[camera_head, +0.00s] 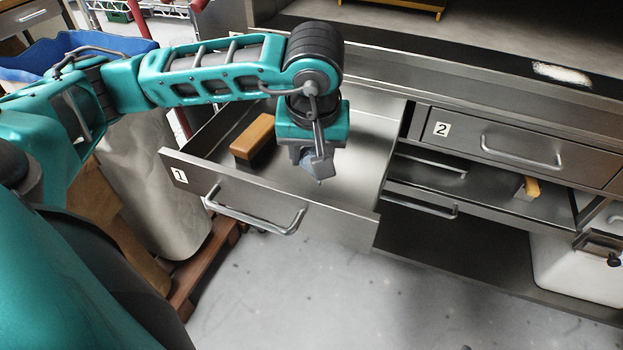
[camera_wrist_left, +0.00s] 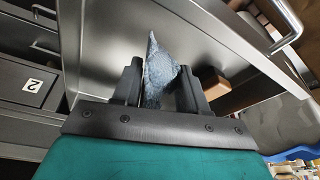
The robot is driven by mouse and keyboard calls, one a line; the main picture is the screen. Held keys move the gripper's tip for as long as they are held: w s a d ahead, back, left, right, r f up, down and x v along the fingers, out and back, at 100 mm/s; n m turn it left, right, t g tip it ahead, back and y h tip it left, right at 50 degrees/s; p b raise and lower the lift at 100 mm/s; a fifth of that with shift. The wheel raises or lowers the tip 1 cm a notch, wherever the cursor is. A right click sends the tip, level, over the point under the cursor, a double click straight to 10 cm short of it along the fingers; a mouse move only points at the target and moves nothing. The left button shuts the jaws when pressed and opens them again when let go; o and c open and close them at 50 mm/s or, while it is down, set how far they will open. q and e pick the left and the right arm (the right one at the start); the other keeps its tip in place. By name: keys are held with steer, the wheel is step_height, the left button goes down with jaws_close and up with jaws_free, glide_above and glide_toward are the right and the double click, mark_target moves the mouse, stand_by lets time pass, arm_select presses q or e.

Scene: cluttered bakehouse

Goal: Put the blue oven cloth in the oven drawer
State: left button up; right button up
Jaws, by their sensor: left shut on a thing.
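The blue oven cloth (camera_wrist_left: 158,72) is pinched between the two fingers of my left gripper (camera_wrist_left: 160,88) in the left wrist view. In the head view my left gripper (camera_head: 318,168) points down inside the open drawer marked 1 (camera_head: 328,228), and a small grey-blue bit of the cloth (camera_head: 307,157) shows at its fingers. The cloth is over the bare metal floor of the drawer. I cannot tell whether it touches the floor. My right gripper is not in view.
A brown block (camera_head: 252,137) lies in the drawer to the left of my gripper. Drawer 2 (camera_head: 520,150) is closed at the right. Sacks (camera_head: 150,180) stand at the left. The floor (camera_head: 330,300) in front is clear.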

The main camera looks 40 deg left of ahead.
arm_select(q)
steer(key=shift+f+b, duration=0.45)
steer(key=shift+f, duration=2.5)
steer(key=shift+f, duration=0.1)
steer(key=o, duration=0.8)
steer(key=shift+c, duration=0.2)
steer(key=o, duration=0.5)
